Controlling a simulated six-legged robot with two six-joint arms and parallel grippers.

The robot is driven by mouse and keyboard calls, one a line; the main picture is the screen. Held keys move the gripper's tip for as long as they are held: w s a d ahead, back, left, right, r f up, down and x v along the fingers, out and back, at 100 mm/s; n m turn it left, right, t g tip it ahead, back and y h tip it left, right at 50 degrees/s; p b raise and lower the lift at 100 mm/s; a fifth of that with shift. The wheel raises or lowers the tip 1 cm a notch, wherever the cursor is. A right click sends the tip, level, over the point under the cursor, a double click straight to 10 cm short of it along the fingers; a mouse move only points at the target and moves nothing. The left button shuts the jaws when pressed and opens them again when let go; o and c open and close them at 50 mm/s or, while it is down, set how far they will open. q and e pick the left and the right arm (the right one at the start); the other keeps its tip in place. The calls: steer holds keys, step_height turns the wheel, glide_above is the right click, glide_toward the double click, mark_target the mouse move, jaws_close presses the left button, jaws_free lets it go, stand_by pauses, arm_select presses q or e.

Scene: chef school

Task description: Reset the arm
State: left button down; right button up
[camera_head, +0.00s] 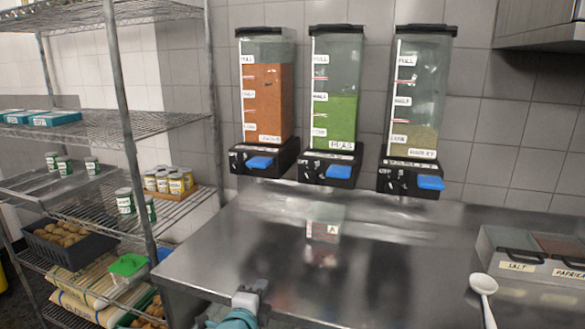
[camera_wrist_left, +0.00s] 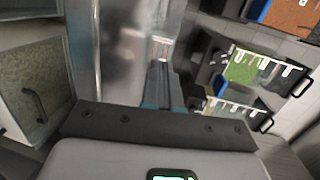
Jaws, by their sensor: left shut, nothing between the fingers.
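My left gripper (camera_head: 252,292) is low in the head view, at the front edge of the steel counter (camera_head: 240,262). Its fingers are together and empty. In the left wrist view the closed fingers (camera_wrist_left: 163,80) point away over the counter. A clear container marked A (camera_head: 323,224) stands on the counter beyond the gripper, apart from it. It also shows past the fingertips in the left wrist view (camera_wrist_left: 161,46).
Three wall dispensers, orange (camera_head: 266,105), green (camera_head: 335,105) and pale yellow (camera_head: 418,100), hang above the counter. A wire shelf (camera_head: 120,128) with cans and potatoes stands left. Salt and paprika boxes (camera_head: 520,262) and a white ladle (camera_head: 484,285) are right.

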arm_select(q)
steer(key=s+a+f+n+g, duration=0.25)
steer(key=s+f, duration=0.35)
steer(key=f, duration=0.3)
steer(key=s+a+f+n+g+y, duration=0.1)
steer(key=s+a+f+n+g, duration=0.15)
steer(key=s+f, duration=0.45)
steer(key=s+a+f+n+g, duration=0.2)
steer(key=s+f+g, duration=0.15)
steer(key=f, duration=0.75)
steer(key=s+d+f+n+g, duration=0.1)
steer(key=s+f+n+g, duration=0.1)
steer(key=s+n, duration=0.5)
steer(key=s+d+f+n+g+h, duration=0.1)
steer(key=s+f+n+g, duration=0.2)
steer(key=s, duration=1)
steer(key=n+g, duration=0.2)
steer(key=n, duration=0.3)
steer(key=shift+s+d+f+n+h, duration=0.2)
steer(key=shift+s+d+n+h, duration=0.05)
steer(key=shift+d+n+h, duration=0.05)
steer(key=c, duration=1.8)
jaws_free()
